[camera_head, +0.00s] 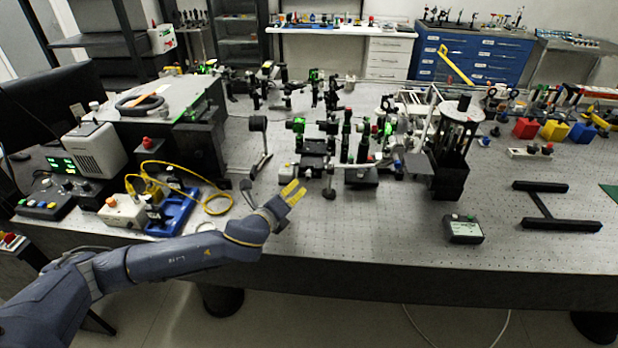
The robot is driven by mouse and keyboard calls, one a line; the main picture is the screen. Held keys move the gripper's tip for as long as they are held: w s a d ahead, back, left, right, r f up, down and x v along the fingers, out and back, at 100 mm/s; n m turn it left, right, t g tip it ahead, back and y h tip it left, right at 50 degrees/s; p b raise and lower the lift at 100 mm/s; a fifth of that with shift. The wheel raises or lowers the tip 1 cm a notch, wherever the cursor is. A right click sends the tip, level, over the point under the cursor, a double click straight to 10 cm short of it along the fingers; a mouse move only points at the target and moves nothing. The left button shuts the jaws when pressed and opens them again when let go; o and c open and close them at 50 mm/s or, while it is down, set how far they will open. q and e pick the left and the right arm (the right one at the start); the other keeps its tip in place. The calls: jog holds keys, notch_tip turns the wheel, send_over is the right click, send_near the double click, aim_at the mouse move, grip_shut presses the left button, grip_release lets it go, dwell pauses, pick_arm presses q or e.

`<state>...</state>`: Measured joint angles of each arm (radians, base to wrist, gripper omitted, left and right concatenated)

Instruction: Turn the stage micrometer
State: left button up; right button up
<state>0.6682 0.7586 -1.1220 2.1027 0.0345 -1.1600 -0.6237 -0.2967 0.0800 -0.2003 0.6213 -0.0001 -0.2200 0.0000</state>
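My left gripper (292,193), with yellow fingertips, hangs above the front middle of the optical table. Its two fingers show close to each other, and I cannot tell whether they are open or shut. Nothing shows held between them. Just beyond and to the right of the fingertips is a low dark stage assembly (313,160) among the optical mounts. A small dark round part (329,193) stands at its front, apart from the fingertips in the picture. The stage micrometer is too small to pick out with certainty. My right gripper is not in view.
The perforated optical table (370,232) is bare at its front middle. A yellow cable (215,197) and blue tray (172,215) lie left. A dark control box (463,229) and black H-shaped frame (541,205) lie right.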

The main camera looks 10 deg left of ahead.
aim_at(307, 178)
pick_arm(q)
jog(key=x, duration=1.1)
jog(key=shift+w+d, duration=0.1)
jog(key=shift+w, duration=0.2)
jog(key=shift+o, duration=0.2)
grip_shut()
